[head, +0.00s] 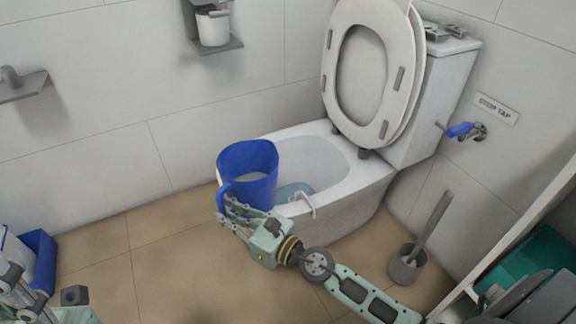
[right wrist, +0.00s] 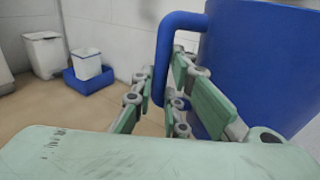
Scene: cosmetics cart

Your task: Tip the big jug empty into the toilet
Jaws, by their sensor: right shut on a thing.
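The big blue jug (head: 262,190) is held up at the front left of the toilet bowl, close to upright, its open top showing. A pale surface shows inside; I cannot tell whether it is liquid. The toilet (head: 345,200) has its lid and seat raised, and bluish water shows in the bowl. My right gripper (head: 235,212) is shut on the jug's handle; in the right wrist view the blue handle (right wrist: 168,60) runs between the fingers (right wrist: 172,95). My left gripper (head: 18,285) shows only partly at the lower left, its jaws unclear.
A toilet brush in its holder (head: 405,268) stands right of the toilet. A stop tap with a blue lever (head: 460,130) is on the wall. A blue tub (head: 40,258) is at the far left; a white bin (right wrist: 44,52) shows in the right wrist view. A shelf (head: 530,235) is lower right.

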